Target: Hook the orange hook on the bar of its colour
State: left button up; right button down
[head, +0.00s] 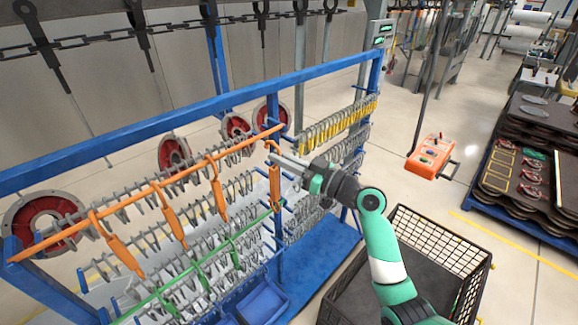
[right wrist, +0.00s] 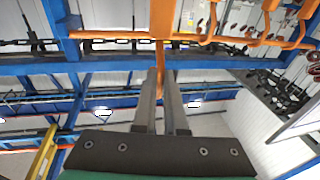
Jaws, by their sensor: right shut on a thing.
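The orange bar (head: 135,192) runs along the upper part of the blue rack, and it also shows in the right wrist view (right wrist: 110,35). Several orange hooks hang on it, one of them near the middle (head: 218,190). My right gripper (head: 276,160) is shut on another orange hook (head: 275,188), near the bar's right end. This hook hangs upright, with its curved top close to the bar. In the right wrist view its shank (right wrist: 160,58) rises between the two fingers to bar height. I cannot tell whether it rests on the bar. My left gripper is not in view.
A green bar (head: 240,235) with green hooks lies below. Yellow hooks (head: 335,125) hang on the rack's right side. A blue upright (head: 278,245) stands below the held hook. A black crate (head: 440,240) stands at the right. A chain conveyor (head: 90,38) runs above.

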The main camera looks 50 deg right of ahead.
jog(key=w+d+f+b, duration=0.1)
jog(key=w+f+b, duration=0.3)
jog(key=w+b, duration=0.6)
jog(key=shift+w+d+f, duration=0.15)
jog(key=shift+w, duration=0.3)
dwell(0.3)
dwell(0.4)
jog(key=c, duration=0.9)
grip_release()
jog(key=s+d+r+p, duration=0.1)
jog(key=s+r, duration=0.1)
jog(key=s, duration=0.9)
jog(key=shift+s+t+p, duration=0.3)
jog(key=shift+s+p, duration=0.1)
